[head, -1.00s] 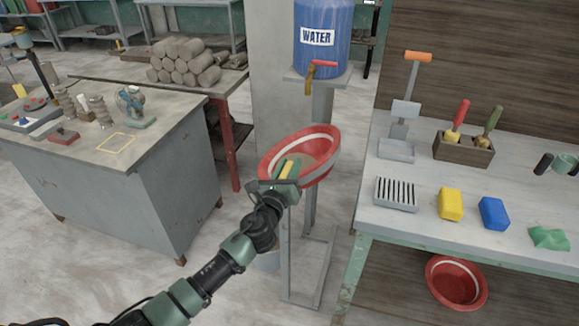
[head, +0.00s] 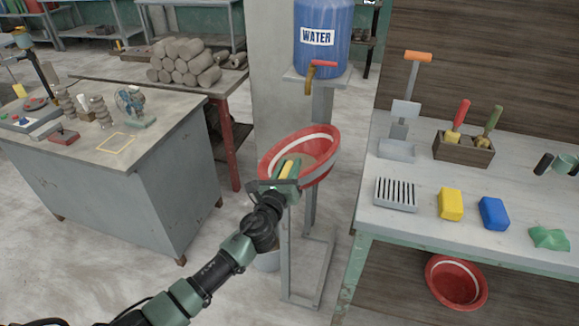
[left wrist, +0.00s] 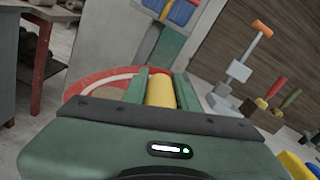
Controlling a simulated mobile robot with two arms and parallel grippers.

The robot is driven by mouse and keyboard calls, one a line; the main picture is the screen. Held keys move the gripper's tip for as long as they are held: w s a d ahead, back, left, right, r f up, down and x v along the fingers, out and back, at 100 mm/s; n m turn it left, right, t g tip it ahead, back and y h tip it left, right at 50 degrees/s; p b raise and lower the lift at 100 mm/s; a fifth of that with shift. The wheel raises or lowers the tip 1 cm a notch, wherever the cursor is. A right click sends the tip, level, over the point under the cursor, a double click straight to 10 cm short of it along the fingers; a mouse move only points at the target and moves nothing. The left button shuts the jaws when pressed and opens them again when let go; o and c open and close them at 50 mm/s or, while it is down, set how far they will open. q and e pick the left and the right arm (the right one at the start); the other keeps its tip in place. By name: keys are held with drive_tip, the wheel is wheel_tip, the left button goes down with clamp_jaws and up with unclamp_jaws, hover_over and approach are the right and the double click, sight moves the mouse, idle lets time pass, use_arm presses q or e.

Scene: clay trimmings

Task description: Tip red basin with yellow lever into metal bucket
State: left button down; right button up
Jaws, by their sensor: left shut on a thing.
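The red basin (head: 322,146) with a white band stands tilted on a grey stand below the blue water tank in the head view. Its red rim also shows in the left wrist view (left wrist: 90,82). My left gripper (head: 287,170) is shut on the yellow lever (head: 285,171) at the basin's near side. In the left wrist view the yellow lever (left wrist: 160,91) lies between the two green fingers. The metal bucket (head: 268,261) is on the floor below, mostly hidden behind my left arm. My right gripper is out of view.
The blue water tank (head: 324,40) with a tap stands above the basin. A workbench (head: 420,215) with sponges and tools is at right, with another red basin (head: 456,282) beneath it. A grey cabinet table (head: 130,190) is at left.

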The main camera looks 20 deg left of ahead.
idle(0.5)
use_arm(q)
drive_tip(key=a+n+b, duration=0.1)
drive_tip(key=a+n, duration=0.4)
drive_tip(key=a, duration=0.2)
drive_tip(key=shift+a+f, duration=0.25)
drive_tip(key=c, duration=1.1)
unclamp_jaws()
drive_tip(key=shift+s, duration=0.1)
drive_tip(key=s+b, duration=0.1)
drive_tip(key=s, duration=0.6)
drive_tip(key=shift+s, duration=0.35)
